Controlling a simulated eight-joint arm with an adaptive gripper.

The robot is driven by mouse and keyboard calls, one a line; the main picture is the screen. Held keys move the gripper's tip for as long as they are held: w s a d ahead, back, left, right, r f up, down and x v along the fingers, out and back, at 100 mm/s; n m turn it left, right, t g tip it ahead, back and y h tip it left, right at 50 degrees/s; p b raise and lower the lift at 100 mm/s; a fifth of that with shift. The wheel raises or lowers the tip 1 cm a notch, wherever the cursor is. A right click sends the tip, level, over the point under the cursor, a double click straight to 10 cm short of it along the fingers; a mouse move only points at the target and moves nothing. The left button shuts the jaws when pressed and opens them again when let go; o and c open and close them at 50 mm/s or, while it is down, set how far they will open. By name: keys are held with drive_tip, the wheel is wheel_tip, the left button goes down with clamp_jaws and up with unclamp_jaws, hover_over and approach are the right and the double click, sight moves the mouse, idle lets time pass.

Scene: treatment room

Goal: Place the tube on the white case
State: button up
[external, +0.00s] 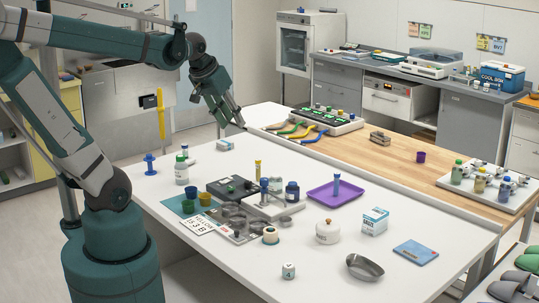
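A slim yellow tube-like piece (258,170) stands upright by a dark device in the middle of the white table. A blue upright piece (336,184) stands on the purple tray (322,203). Which one is the tube I cannot tell. A small white box with blue marking (225,144) lies at the table's back left, and a larger white-and-blue box (375,220) stands at the right; I cannot tell which, if either, is the white case. My gripper (240,122) is above the table's back edge, near the small box. Its fingers are too small to read, and no held object is clear.
White bottles (181,169), cups (187,206), a dark device (232,189) and metal dishes (365,267) crowd the white table (440,222). A rack with coloured tubing (330,121) stands on the wooden surface behind. The table's back left is fairly clear.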

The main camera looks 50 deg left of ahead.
drive_tip(key=s+d+f+m+t, duration=0.1)
drive_tip(key=s+d+f+m, duration=0.1)
drive_tip(key=s+d, duration=0.3)
drive_tip(key=shift+s+d+f+h, duration=0.15)
drive_tip(key=shift+s+f+h, duration=0.15)
drive_tip(key=shift+s+f, duration=0.5)
